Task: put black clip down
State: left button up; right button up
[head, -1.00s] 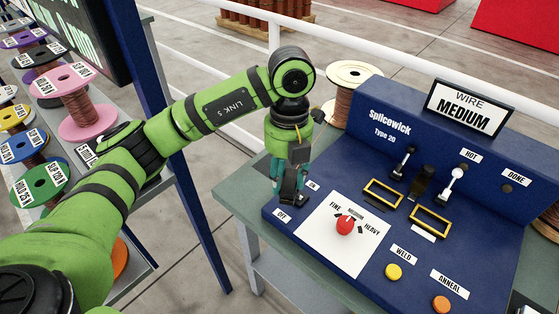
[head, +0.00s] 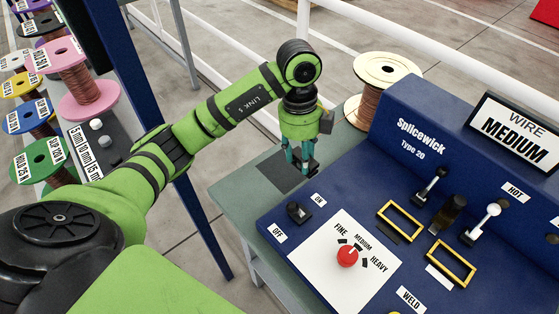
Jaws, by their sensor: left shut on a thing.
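My left gripper (head: 302,165) points down over the grey-green table, left of the blue console. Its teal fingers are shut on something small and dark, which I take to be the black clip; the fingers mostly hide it. The fingertips are over or beside a dark square patch (head: 277,173) on the table; I cannot tell whether the held thing touches it. My right gripper is not in view.
The blue console (head: 400,150) has a black on/off switch (head: 299,212), a red knob (head: 347,256), levers and yellow frames. A copper wire spool (head: 384,74) stands behind the gripper. A rack of coloured spools (head: 82,90) is at left. The table corner (head: 222,190) is bare.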

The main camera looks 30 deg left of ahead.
pick_arm(q)
jog(key=a+f, duration=0.1)
jog(key=a, duration=0.1)
jog(key=a+f+p, duration=0.1)
jog(key=a+f, duration=0.1)
jog(key=a, duration=0.1)
jog(key=a+f+p, duration=0.1)
jog(key=a+f, duration=0.1)
jog(key=shift+w+a, duration=0.2)
jog(key=shift+w, duration=0.15)
notch_tip(320, 180, down, 3)
jog(key=shift+f+p, duration=0.1)
jog(key=shift+p, duration=0.8)
jog(key=shift+f, duration=0.25)
jog(key=o, duration=1.2)
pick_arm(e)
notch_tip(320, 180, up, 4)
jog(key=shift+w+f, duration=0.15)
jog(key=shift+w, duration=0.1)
